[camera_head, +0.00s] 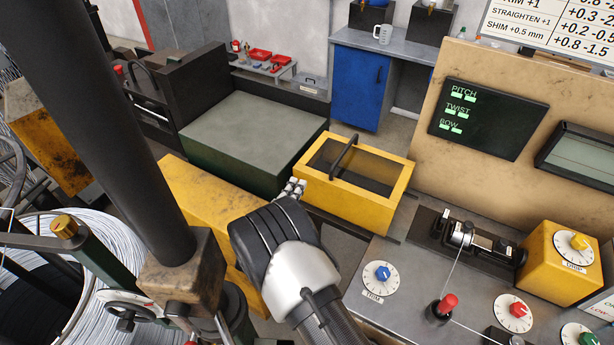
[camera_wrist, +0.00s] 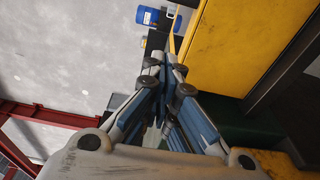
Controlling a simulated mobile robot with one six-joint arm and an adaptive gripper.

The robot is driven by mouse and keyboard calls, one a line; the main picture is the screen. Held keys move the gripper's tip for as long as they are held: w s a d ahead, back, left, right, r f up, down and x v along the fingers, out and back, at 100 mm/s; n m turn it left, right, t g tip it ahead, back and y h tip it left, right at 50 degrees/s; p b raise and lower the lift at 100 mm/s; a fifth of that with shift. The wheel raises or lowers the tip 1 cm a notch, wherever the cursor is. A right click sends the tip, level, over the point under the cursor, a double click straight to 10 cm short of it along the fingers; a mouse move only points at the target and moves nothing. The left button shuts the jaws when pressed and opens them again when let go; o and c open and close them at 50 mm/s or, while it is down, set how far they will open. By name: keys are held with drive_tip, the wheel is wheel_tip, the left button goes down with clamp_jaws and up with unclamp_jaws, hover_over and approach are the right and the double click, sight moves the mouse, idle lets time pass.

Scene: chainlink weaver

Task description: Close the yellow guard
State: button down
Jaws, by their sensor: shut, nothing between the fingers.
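The yellow guard (camera_head: 355,205) is a box-like frame with a dark window and a black bar handle (camera_head: 343,157) across it. It stands mid-picture in the head view, beyond the grey bench. My gripper (camera_head: 296,186) is at its left side, with the fingertips by the guard's left edge; I cannot tell whether they touch. In the wrist view my gripper (camera_wrist: 165,68) has its fingers together and empty. A yellow panel (camera_wrist: 237,45) fills the upper right there, beside the fingers; I cannot tell whether it is the guard.
A yellow block (camera_head: 205,200) lies left of my gripper, and a green-sided box (camera_head: 250,135) stands behind. The grey bench (camera_head: 400,300) with dials and a red-topped lever (camera_head: 441,308) is at right front. A wire coil (camera_head: 100,250) is at left.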

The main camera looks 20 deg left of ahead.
sight(311, 175)
drive_tip(key=w, duration=0.9)
drive_tip(key=shift+w+a, duration=0.1)
drive_tip(key=shift+a, duration=0.05)
drive_tip(key=shift+w+d, duration=0.1)
drive_tip(key=shift+d, duration=0.25)
drive_tip(key=d, duration=0.1)
drive_tip(key=s+d, duration=0.1)
drive_tip(key=d, duration=0.1)
drive_tip(key=shift+p, duration=0.4)
drive_tip(key=shift+d, duration=0.1)
